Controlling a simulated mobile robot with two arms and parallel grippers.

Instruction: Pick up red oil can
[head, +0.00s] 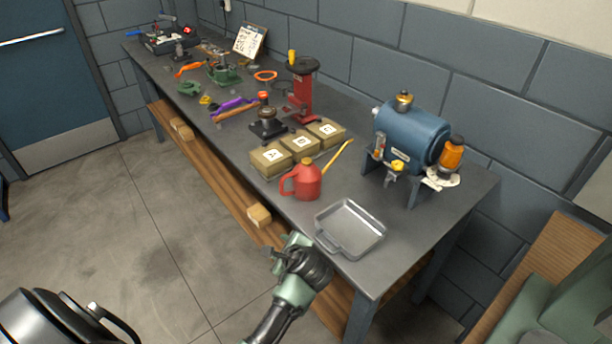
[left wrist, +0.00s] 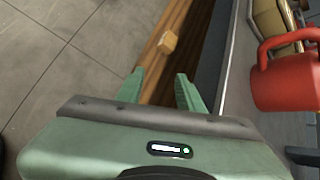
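The red oil can (head: 306,181) stands upright near the front edge of the grey workbench, with a handle on its left side and a yellow spout slanting up to the right. In the left wrist view the red can (left wrist: 286,82) shows at the right edge, partly cut off, to the right of the fingers. My left gripper (head: 292,244) is at the bench's front edge, below the can in the head view and apart from it. In the left wrist view its two green fingers (left wrist: 158,92) are spread with nothing between them. My right gripper is not in view.
A metal tray (head: 350,229) lies right of the can. Boxes marked with letters (head: 271,159) stand just behind it. A blue machine (head: 411,136) stands at the back right. A wooden block (head: 259,215) sits on the lower shelf.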

